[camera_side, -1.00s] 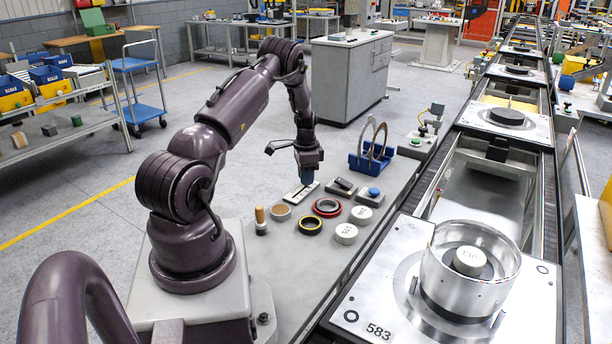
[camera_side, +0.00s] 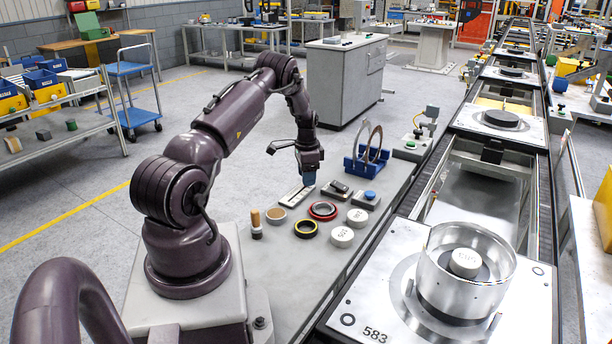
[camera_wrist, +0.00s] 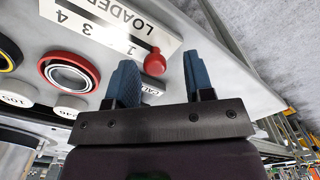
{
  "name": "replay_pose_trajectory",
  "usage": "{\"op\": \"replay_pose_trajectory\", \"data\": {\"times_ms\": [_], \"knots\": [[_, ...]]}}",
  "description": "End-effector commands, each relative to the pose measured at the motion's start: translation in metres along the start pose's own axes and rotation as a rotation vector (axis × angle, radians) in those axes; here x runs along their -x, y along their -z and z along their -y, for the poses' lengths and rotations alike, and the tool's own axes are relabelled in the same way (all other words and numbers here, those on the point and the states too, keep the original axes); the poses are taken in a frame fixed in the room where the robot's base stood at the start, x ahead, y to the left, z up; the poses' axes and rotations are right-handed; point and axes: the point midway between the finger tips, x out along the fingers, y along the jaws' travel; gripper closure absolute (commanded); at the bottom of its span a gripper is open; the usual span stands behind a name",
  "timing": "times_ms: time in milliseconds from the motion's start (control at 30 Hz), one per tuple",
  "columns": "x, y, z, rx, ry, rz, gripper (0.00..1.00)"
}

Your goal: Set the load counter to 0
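The load counter (camera_side: 294,195) is a pale strip lying on the bench in the side view. In the wrist view its plate (camera_wrist: 105,30) reads "LOADED", with a row of numbers including 4, 3 and 1. A red knob (camera_wrist: 155,62) sits past the 1 near the plate's end; no 0 is legible. My gripper (camera_side: 309,181) points down over the counter's far end. In the wrist view my gripper (camera_wrist: 160,72) is open, its blue fingers apart with the red knob showing between them. Whether a finger touches the knob cannot be told.
Beside the counter are a red ring (camera_side: 322,210), a yellow-black ring (camera_side: 306,229), white discs (camera_side: 342,237), a wooden-handled tool (camera_side: 256,223) and a blue-buttoned box (camera_side: 367,198). A blue rack (camera_side: 366,163) stands behind. A pallet (camera_side: 400,262) with a clear cylinder is at right.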

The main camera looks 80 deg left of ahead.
Motion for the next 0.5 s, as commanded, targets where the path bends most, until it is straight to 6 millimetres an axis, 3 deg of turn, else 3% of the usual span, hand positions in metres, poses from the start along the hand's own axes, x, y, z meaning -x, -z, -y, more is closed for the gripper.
{"op": "replay_pose_trajectory", "data": {"times_ms": [267, 500], "knots": [[0.005, -0.001, 0.0, 0.001, -0.002, 0.001, 0.52], [0.048, 0.0, 0.0, 0.001, 0.001, -0.001, 0.52]]}}
